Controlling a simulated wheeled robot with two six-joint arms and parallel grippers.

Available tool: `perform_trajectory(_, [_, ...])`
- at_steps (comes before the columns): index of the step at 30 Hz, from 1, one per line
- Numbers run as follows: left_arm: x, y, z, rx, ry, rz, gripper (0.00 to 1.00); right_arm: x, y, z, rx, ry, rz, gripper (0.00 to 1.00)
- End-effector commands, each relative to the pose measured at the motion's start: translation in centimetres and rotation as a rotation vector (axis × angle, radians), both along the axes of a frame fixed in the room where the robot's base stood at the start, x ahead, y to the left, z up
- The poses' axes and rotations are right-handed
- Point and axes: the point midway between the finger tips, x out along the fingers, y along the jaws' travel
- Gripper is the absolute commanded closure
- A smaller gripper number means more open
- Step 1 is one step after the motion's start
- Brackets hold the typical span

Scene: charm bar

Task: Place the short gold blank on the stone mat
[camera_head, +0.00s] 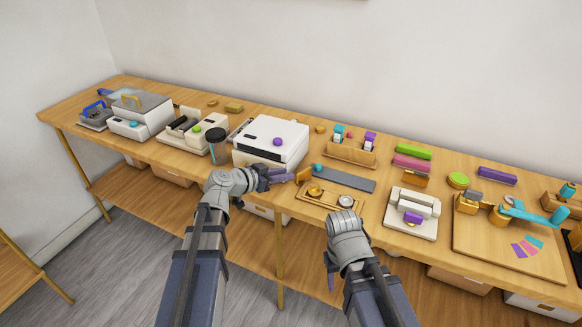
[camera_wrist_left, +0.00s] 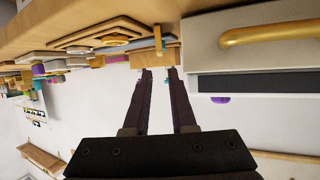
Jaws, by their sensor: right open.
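A dark grey flat slab, which looks like the stone mat (camera_head: 343,179), lies on the table right of the white machine. A small upright gold piece (camera_head: 304,175) stands by its left end; it may be the short gold blank, but I cannot be sure. In the left wrist view the gold piece (camera_wrist_left: 158,40) shows just beyond my fingertips. My left gripper (camera_head: 284,175) is open and empty, level with the table top and just left of the gold piece. My right gripper (camera_head: 331,283) hangs low in front of the table edge, open, its fingers mostly hidden.
A wooden tray (camera_head: 328,204) with round gold and silver pieces lies in front of the slab. The white machine (camera_head: 270,143) stands close behind my left gripper. A wooden rack (camera_head: 350,155) is behind the slab; a white press (camera_head: 412,212) is to the right.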

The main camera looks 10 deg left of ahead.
Motion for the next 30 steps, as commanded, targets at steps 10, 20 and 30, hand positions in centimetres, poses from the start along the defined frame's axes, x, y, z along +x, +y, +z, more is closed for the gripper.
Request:
perform_trajectory(10, [-3.0,2.3,1.6,-0.001,-0.001,0.000,0.76,0.0,0.0,1.6,0.000,0.000,0.000,0.46])
perform_trajectory(20, [-4.9,-1.1,-0.5,0.020,0.122,-0.064,0.76,0.0,0.0,1.6,0.000,0.000,0.000,0.46])
perform_trajectory(30, [-18.4,-10.2,-10.6,0.375,0.848,-0.024,0.76,0.0,0.0,1.6,0.000,0.000,0.000,0.46])
